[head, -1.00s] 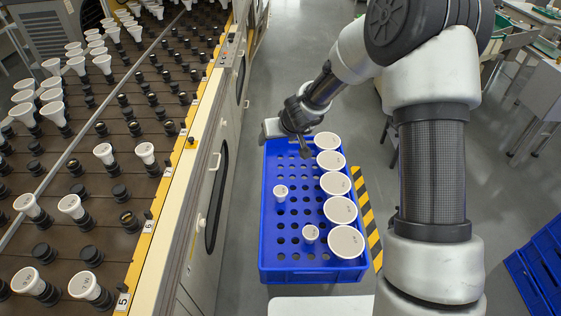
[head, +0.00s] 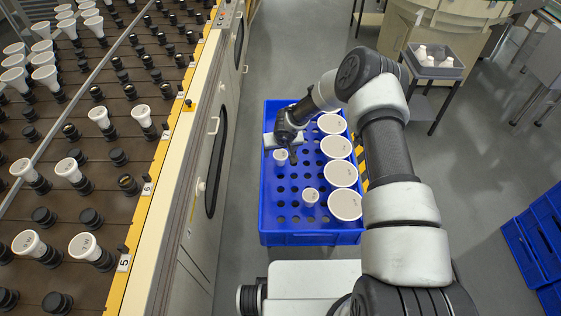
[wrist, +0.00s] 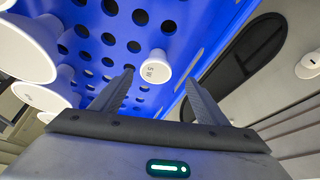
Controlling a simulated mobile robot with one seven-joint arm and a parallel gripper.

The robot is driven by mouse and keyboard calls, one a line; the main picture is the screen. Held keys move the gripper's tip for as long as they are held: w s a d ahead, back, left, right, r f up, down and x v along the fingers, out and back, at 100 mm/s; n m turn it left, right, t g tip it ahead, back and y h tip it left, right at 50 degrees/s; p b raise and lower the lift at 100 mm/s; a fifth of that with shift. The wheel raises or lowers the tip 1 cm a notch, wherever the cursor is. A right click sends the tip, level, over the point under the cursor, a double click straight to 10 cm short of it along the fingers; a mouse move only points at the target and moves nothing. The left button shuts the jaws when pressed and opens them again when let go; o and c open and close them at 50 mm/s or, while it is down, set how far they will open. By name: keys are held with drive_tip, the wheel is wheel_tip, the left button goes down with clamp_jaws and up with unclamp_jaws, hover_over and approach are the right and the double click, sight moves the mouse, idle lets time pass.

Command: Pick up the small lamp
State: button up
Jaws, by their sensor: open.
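My gripper (head: 312,157) is over the crate, close to the farther small lamp in the head view. In the wrist view, my gripper's two fingers (wrist: 159,80) are spread, with nothing held. One small lamp (wrist: 157,67) shows between and beyond the fingertips, its labelled white face toward the camera.
Large white lamps (head: 345,204) stand in a row on the crate's right side; my arm partly covers that side. A long machine with socketed lamps (head: 88,246) runs along the left. A grey bin (head: 433,62) sits on a stand at back right.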

sight(281, 154)
drive_tip(key=x, duration=0.2)
drive_tip(key=b+x, duration=0.1)
drive_tip(key=x, duration=0.3)
drive_tip(key=shift+w+d+f+b, duration=0.15)
drive_tip(key=shift+w+d+b, duration=0.15)
drive_tip(key=shift+d+b, duration=0.1)
drive_tip(key=c, duration=1.2)
drive_tip(key=shift+o, duration=0.2)
